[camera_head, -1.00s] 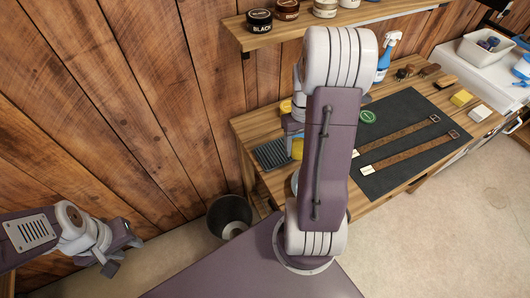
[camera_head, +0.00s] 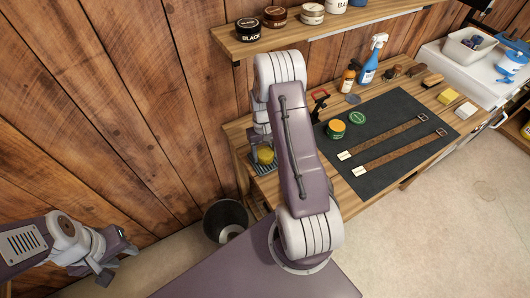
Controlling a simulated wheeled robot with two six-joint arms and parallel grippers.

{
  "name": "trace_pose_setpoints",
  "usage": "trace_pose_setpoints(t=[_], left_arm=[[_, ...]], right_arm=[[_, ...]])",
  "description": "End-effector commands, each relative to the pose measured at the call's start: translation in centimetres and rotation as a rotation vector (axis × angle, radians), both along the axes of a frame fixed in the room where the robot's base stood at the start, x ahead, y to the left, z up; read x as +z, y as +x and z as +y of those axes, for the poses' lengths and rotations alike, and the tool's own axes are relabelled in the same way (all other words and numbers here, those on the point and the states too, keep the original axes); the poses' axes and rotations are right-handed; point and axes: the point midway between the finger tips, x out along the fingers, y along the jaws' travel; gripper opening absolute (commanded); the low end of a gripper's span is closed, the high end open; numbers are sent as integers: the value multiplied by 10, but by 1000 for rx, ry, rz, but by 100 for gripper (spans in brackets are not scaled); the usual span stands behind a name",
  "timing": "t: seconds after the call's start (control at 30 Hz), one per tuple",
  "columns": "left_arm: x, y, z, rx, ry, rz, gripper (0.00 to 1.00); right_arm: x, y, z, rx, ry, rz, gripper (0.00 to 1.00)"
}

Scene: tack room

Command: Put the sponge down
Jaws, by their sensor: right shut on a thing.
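The yellow sponge (camera_head: 265,156) is at the left end of the wooden bench, over a grey ribbed tray (camera_head: 262,168). My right gripper (camera_head: 263,146) is shut on the sponge from above. My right arm hides part of the gripper, and I cannot tell whether the sponge touches the tray. My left gripper (camera_head: 118,264) hangs at the lower left, away from the bench, with its fingers apart and empty.
A dark mat (camera_head: 385,165) carries two brown straps, an open jar (camera_head: 336,129) and a green lid (camera_head: 357,118). A spray bottle (camera_head: 371,62) stands behind. A yellow block (camera_head: 447,96) is at the right. A bin (camera_head: 226,218) stands on the floor.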

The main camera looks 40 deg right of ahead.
Motion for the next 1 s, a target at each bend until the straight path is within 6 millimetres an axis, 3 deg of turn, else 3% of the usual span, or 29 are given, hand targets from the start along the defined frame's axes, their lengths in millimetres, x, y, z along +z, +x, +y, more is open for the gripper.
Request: trace_pose_setpoints(t=[0.2, 0.23, 0.3, 0.57, 0.7, 1.0], left_arm=[[-3, 0, 0, 0, 0, 0, 36], [-3, 0, 0, 0, 0, 0, 36], [-2, 0, 0, 0, 0, 0, 36], [-2, 0, 0, 0, 0, 0, 36], [-1, 0, 0, 0, 0, 0, 36], [-9, 0, 0, 0, 0, 0, 36]], right_arm=[[-4, 0, 0, 0, 0, 1, 22], [-4, 0, 0, 0, 0, 1, 63], [-3, 0, 0, 0, 0, 1, 82], [-3, 0, 0, 0, 0, 1, 82], [7, 1, -1, 0, -1, -2, 82], [80, 11, -3, 1, -1, -5, 82]])
